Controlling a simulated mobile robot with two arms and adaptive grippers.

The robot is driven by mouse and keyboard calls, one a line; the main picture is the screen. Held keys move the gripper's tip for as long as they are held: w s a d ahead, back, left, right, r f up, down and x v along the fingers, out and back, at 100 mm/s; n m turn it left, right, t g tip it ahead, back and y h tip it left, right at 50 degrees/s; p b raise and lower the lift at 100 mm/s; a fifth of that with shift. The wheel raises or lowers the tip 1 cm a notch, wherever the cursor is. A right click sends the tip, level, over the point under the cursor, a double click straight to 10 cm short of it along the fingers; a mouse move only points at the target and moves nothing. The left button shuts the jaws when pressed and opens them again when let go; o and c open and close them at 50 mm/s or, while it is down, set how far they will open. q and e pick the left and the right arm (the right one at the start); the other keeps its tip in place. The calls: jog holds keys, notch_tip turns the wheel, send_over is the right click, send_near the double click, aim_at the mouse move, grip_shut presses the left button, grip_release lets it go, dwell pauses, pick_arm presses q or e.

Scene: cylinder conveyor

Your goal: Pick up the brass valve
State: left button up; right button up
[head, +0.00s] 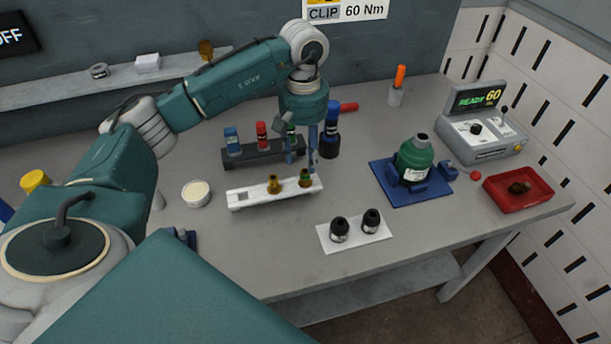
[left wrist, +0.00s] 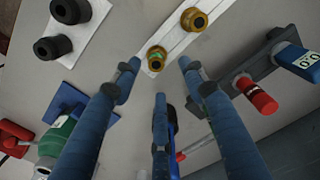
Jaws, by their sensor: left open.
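Two brass valves stand upright in a white rack (head: 247,200) on the bench. The right one (head: 305,178) has a green band and also shows in the left wrist view (left wrist: 156,58). The left one (head: 274,185) is plain brass and shows in the wrist view (left wrist: 193,19) as well. My left gripper (head: 302,160) points down just above and behind the green-banded valve. Its three blue fingers (left wrist: 158,78) are spread and empty, with that valve just beyond their tips. My right gripper is in neither view.
A dark rack (head: 263,158) with blue and red bottles stands close behind. Two black caps (head: 355,226) sit on a white pad in front. To the right are a green bottle (head: 415,160) on a blue fixture, a red tray (head: 518,188) and a "READY 60" device (head: 480,130).

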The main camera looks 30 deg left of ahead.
aim_at(305, 171)
pick_arm(q)
jog(key=shift+f, duration=0.35)
jog(key=f+p, duration=0.2)
jog(key=f, duration=0.1)
jog(key=f+p, duration=0.1)
jog(key=shift+s+d+f, duration=0.2)
jog(key=shift+d+f, duration=0.1)
jog(key=shift+f, duration=0.4)
grip_shut()
